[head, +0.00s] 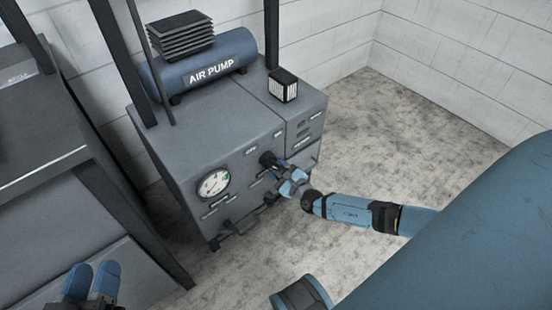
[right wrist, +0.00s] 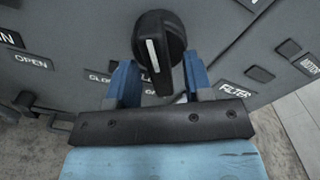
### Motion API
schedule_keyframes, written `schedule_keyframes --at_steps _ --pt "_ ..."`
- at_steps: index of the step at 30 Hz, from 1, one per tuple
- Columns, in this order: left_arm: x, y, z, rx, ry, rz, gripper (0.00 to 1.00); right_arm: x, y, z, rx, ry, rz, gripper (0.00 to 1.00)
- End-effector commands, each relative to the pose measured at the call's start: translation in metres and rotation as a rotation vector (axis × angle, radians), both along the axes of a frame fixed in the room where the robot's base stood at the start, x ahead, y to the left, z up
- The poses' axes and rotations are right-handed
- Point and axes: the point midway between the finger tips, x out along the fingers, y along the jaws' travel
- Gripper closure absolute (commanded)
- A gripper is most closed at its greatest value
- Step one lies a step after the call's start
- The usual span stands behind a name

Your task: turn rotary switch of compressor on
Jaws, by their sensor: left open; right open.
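The compressor (head: 225,140) is a grey cabinet with a blue AIR PUMP tank (head: 211,70) on top. Its black rotary switch (head: 267,159) sits on the front panel, right of the gauge. In the right wrist view the switch (right wrist: 159,43) is a round black knob with a white stripe, nearly upright in the picture. My right gripper (head: 290,176) is open at the switch. Its blue fingers (right wrist: 158,78) stand on either side of the knob's lower part; I cannot tell whether they touch it. My left gripper (head: 92,279) is open and empty at the lower left.
A round white gauge (head: 214,184) is on the panel. Labels OPEN (right wrist: 30,62) and FILTER (right wrist: 235,90) show near the knob. A dark grey machine (head: 50,150) stands at the left. The concrete floor (head: 420,130) at the right is clear.

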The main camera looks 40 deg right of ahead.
Motion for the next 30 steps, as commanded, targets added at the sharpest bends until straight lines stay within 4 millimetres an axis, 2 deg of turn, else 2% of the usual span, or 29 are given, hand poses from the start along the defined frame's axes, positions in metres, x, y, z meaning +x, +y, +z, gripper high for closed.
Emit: schedule_keyframes --at_steps 5,13,19,30 --pt "0.0 0.0 -0.005 0.007 0.014 -0.005 0.57 0.011 0.001 0.0 0.0 0.001 -0.001 0.53" --pt "0.0 0.0 -0.005 0.008 0.015 -0.006 0.57 0.012 0.001 0.0 0.001 0.001 -0.001 0.53" --pt "0.0 0.0 -0.005 0.008 0.015 -0.006 0.57 0.012 0.001 0.0 0.001 0.001 -0.001 0.99" --pt "-0.001 -0.001 -0.014 0.014 0.031 -0.011 0.57 0.011 0.001 -0.002 0.045 0.004 0.0 1.0"
